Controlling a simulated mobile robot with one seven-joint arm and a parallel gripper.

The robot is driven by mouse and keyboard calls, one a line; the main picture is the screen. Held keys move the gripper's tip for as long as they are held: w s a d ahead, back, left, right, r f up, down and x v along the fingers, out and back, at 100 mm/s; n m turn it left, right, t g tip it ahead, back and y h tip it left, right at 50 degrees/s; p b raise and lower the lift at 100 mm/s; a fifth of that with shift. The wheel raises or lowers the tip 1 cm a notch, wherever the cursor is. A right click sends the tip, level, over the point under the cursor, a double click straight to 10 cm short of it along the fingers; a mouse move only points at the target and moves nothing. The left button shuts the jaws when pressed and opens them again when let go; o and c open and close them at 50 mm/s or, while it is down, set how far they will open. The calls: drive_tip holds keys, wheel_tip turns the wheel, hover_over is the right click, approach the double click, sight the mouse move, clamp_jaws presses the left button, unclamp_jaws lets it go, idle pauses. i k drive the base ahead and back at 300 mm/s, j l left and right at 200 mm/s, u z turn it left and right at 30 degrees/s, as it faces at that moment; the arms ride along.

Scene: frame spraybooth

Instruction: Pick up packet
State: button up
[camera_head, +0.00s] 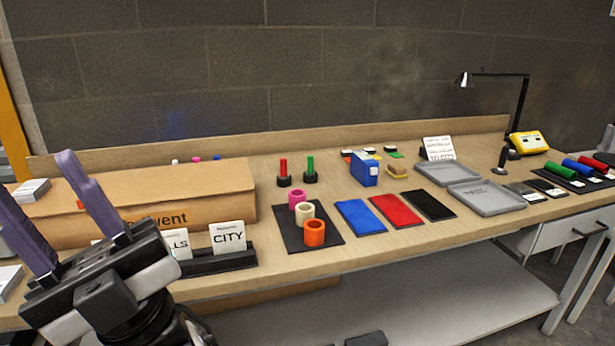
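A small upright blue packet (364,169) with a white edge stands on the wooden workbench (365,262), right of the middle of the view; it is the thing that looks most like a packet. My gripper (36,182) is at the lower left with its two purple fingers spread wide apart. Nothing shows between the fingers. It is well to the left of the packet and apart from it, in front of the cardboard box.
A large cardboard box (205,190) and a black card holder (222,262) fill the bench's left side. Coloured rings stand on a dark mat (327,235). Red and green pegs, flat coloured mats, grey trays (488,198) and a lamp (522,100) surround the packet.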

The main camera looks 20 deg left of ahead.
sight(31, 191)
drive_tip(key=u, duration=1.3)
